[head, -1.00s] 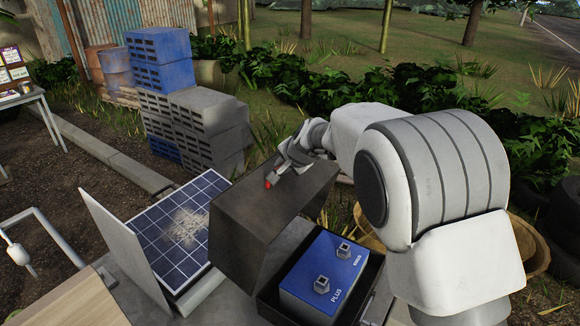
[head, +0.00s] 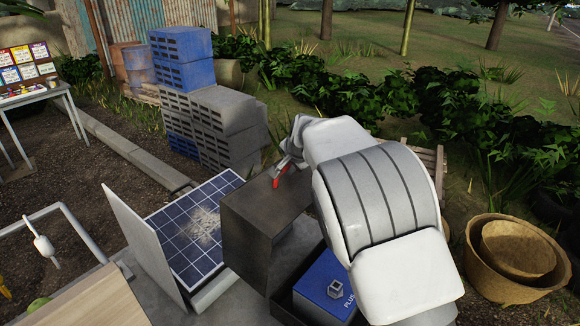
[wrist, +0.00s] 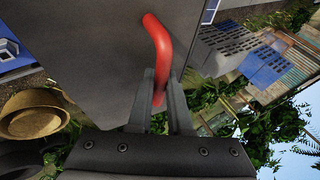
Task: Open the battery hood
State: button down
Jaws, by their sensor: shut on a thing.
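The battery hood (head: 262,226) is a dark grey box lid, raised and tilted back on the left of the battery case (head: 288,303). The blue battery (head: 322,287) shows below it, with "PLUS" on its top; my arm covers its right part. My gripper (head: 284,170) is at the hood's upper edge, at its red handle (head: 277,182). In the wrist view my gripper (wrist: 160,92) is shut on the red handle (wrist: 158,45), which curves out from the hood's grey face (wrist: 95,60).
A solar panel (head: 205,228) with a marked surface lies left of the hood, beside an upright white board (head: 140,245). Stacked crates (head: 212,118) stand behind. Woven baskets (head: 510,262) stand on the right.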

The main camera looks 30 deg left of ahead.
jog(key=c, duration=0.8)
grip_release()
jog(key=shift+c, duration=0.2)
jog(key=b+v, duration=0.3)
jog(key=v, duration=1.4)
jog(key=shift+s+r, duration=0.15)
jog(key=shift+s, duration=0.05)
